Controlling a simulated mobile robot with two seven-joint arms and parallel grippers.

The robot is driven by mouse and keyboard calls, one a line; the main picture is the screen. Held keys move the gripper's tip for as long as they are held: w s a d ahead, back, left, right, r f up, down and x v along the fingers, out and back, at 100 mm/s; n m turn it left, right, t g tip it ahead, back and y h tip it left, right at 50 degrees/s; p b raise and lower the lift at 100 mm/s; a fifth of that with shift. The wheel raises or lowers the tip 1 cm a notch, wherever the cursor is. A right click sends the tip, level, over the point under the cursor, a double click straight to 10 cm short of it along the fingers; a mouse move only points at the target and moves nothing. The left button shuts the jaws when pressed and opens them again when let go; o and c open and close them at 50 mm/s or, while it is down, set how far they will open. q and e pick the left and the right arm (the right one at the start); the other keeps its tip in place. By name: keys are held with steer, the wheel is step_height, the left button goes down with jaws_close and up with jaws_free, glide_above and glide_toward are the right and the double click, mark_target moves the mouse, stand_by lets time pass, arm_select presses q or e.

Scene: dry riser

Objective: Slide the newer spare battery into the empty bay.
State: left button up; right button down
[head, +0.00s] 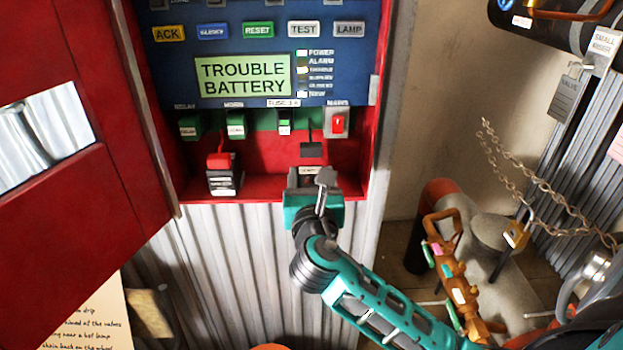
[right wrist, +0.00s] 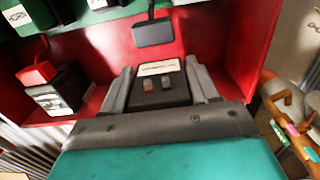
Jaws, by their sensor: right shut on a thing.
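My right gripper (head: 314,183) is shut on a dark battery with a pale label at the right part of the cabinet's red shelf. In the right wrist view, the battery (right wrist: 160,88) sits between the two grey fingers, its label and two small terminals facing up. I cannot tell how far in it is or whether it rests on the shelf. A black lead connector (head: 311,149) hangs just behind and above it; it also shows in the right wrist view (right wrist: 153,33). Another dark battery (head: 222,181), with a red connector on top, stands to the left. My left gripper is not in view.
The blue panel's display (head: 243,76) reads "TROUBLE BATTERY". A red mains switch (head: 338,123) is above right of the gripper. The open red door (head: 80,200) stands at left. A chain with a padlock (head: 516,235) and orange valve fittings (head: 455,270) are at right.

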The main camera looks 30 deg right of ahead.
mark_target(310, 163)
steer(key=shift+x, duration=3.1)
steer(key=shift+c, duration=1)
jaws_free()
steer(key=shift+a, duration=0.1)
steer(key=shift+f, duration=0.15)
steer(key=v, duration=1.3)
steer(key=s+a+f+m+g+y, duration=0.1)
steer(key=s+a+f+m+y, duration=0.2)
steer(key=f+m, duration=0.5)
steer(key=s+a+f+m+g+y, duration=0.2)
steer(key=s+f+m+y, duration=0.2)
steer(key=f+m, duration=0.5)
steer(key=s+a+f+m+g+y, duration=0.1)
steer(key=s+a+f+m+y, duration=0.2)
steer(key=f+m, duration=0.5)
steer(key=shift+s+a+f+m+y, duration=0.3)
steer(key=shift+s+f+m+y, duration=0.1)
steer(key=shift+s+m+y, duration=0.6)
